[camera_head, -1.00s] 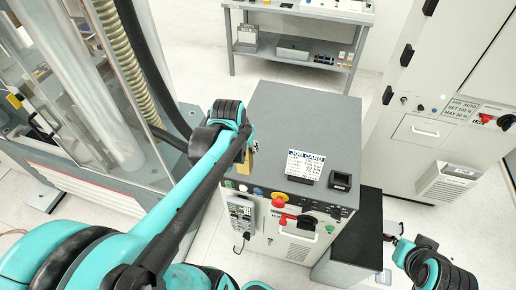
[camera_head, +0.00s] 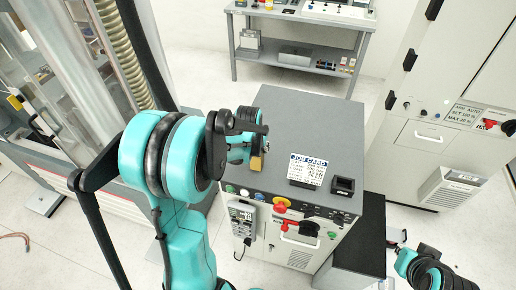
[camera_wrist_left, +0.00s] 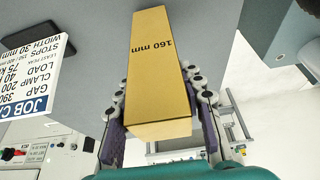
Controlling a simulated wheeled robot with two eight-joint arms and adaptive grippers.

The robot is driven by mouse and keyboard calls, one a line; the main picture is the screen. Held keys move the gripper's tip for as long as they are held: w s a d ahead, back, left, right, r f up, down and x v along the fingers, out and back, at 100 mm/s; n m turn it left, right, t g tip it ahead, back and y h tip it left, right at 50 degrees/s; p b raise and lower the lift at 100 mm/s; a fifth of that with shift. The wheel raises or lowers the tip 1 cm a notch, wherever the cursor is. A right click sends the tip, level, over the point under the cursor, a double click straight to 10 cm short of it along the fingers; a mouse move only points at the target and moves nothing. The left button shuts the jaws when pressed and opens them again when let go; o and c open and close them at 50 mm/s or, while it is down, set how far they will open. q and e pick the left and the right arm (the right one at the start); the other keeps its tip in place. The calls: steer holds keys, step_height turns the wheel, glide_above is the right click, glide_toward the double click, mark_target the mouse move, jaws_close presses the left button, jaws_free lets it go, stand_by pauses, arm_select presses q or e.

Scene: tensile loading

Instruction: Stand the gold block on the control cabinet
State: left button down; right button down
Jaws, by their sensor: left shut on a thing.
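The gold block (camera_wrist_left: 160,70), marked "160 mm", is held between the two finger pads of my left gripper (camera_wrist_left: 163,120) in the left wrist view. In the head view only a small part of the gold block (camera_head: 256,163) shows below my left gripper (camera_head: 258,150), at the left front part of the control cabinet's grey top (camera_head: 305,120). I cannot tell whether the block touches the top. My right gripper (camera_head: 399,242) is at the lower right, beside the cabinet; its fingers are too small to read.
A job card (camera_head: 307,170) and a small black box (camera_head: 343,186) stand on the cabinet top to the right of the block. Buttons and a red switch (camera_head: 300,227) are on the cabinet's front. The back of the top is clear. A grey bench (camera_head: 300,55) stands behind.

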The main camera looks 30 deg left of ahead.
arm_select(q)
steer(key=shift+f, duration=0.35)
steer(key=c, duration=1)
jaws_free()
steer(key=shift+f, duration=0.1)
steer(key=shift+o, duration=0.2)
